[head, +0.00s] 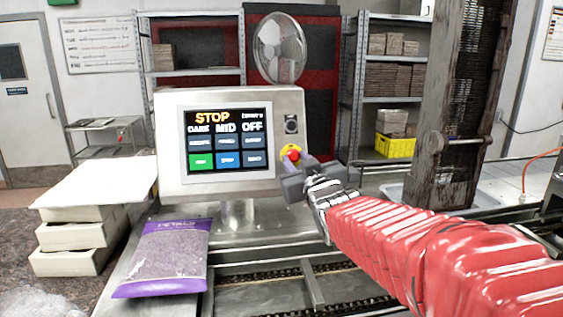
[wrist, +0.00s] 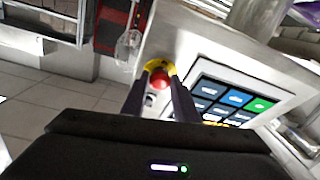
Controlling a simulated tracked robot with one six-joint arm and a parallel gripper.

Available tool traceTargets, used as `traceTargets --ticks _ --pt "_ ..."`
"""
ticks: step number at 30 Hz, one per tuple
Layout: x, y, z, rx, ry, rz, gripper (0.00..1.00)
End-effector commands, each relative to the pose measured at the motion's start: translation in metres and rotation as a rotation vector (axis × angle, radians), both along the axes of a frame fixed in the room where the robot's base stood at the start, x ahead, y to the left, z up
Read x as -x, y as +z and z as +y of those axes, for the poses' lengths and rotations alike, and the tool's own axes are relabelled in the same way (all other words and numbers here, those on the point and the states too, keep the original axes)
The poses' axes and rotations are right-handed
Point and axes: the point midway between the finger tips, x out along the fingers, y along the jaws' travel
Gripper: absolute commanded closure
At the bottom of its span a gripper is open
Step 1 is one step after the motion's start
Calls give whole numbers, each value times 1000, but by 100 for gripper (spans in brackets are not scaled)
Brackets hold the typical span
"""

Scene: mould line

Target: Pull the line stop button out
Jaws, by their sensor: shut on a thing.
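The line stop button (head: 291,155) is a red knob on a yellow surround at the right side of a grey control panel (head: 168,150). The panel's screen (head: 226,140) reads STOP. My gripper (head: 288,162) is at the button, coming from the right with my red arm behind it. In the wrist view the red button (wrist: 159,80) sits between the two dark fingertips of my gripper (wrist: 160,88), which are shut on it. The yellow surround (wrist: 158,66) shows behind it. Part of the button is hidden by the fingers.
A black key switch (head: 291,124) is just above the button. A purple bag labelled PETALS (head: 165,258) lies in front of the panel at the left. A rusty post (head: 450,110) stands at the right. Conveyor rails (head: 260,283) run below the panel.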

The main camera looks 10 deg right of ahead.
Motion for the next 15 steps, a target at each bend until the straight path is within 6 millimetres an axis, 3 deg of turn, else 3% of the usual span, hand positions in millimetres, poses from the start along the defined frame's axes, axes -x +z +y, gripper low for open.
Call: traceTargets --ticks 14,15 --pt "10 3 1 0 1 -1 100" --pt "10 4 1 0 1 -1 72"
